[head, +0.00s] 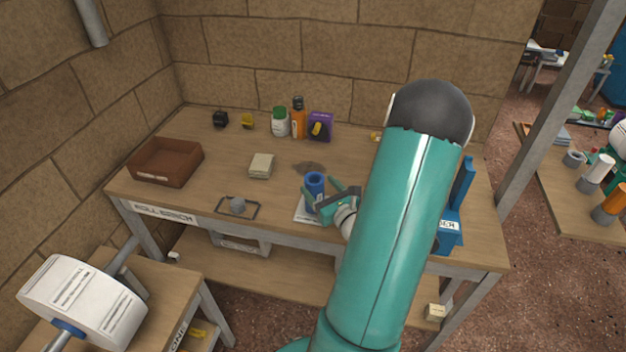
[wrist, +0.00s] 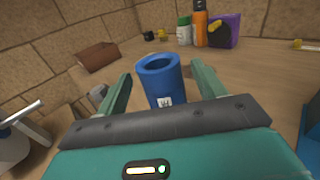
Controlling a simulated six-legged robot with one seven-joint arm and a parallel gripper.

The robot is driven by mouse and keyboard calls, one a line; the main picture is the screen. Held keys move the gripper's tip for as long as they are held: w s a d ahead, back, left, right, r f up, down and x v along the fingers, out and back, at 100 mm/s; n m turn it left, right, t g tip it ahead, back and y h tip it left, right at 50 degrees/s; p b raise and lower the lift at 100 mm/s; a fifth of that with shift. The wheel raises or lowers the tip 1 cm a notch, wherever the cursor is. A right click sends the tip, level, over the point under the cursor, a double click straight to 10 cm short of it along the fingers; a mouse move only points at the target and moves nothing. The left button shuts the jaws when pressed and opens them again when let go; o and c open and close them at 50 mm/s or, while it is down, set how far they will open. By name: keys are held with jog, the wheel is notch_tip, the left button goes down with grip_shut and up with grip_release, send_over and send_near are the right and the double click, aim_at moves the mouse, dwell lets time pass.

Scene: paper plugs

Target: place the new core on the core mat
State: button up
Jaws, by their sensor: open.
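The new core (head: 316,181) is a short blue hollow tube. It stands upright at the front middle of the bench, and its open top and a small white label show in the wrist view (wrist: 161,86). The core mat (head: 301,216) is a pale sheet with print at the bench's front edge. The core's lower end appears to be on it, but my gripper partly hides the contact. My gripper (head: 326,190) is open, with one finger on each side of the core. Narrow gaps show between fingers and core in the wrist view (wrist: 161,92).
Bottles (head: 280,122) and a purple box (head: 320,126) stand behind. A blue stand (head: 452,215) is at right.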

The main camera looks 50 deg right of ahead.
jog(key=v, duration=0.7)
jog(key=w+a+r+n+y, duration=0.5)
jog(key=w+a+n+y, duration=0.3)
jog(key=a+y, duration=0.15)
jog(key=a+r+n+g+y, duration=0.25)
jog(key=a+n+g, duration=0.35)
jog(key=a+n, duration=0.45)
jog(key=a+r+n+g+y, duration=0.2)
jog(key=a+n+g+y, duration=0.4)
jog(key=a, duration=0.7)
jog(key=s+a+r+n+h, duration=0.2)
jog(key=r+n+h, duration=0.3)
jog(key=n, duration=0.3)
jog(key=s+a+r+n+t+h, duration=0.1)
jog(key=s+r+n+h, duration=0.2)
jog(key=r+n+h, duration=0.2)
jog(key=n+h, duration=0.1)
jog(key=n, duration=0.2)
jog(key=shift+s+a+r, duration=0.15)
jog(key=shift+a+r, duration=0.05)
jog(key=shift+a, duration=0.2)
jog(key=shift+d, duration=0.15)
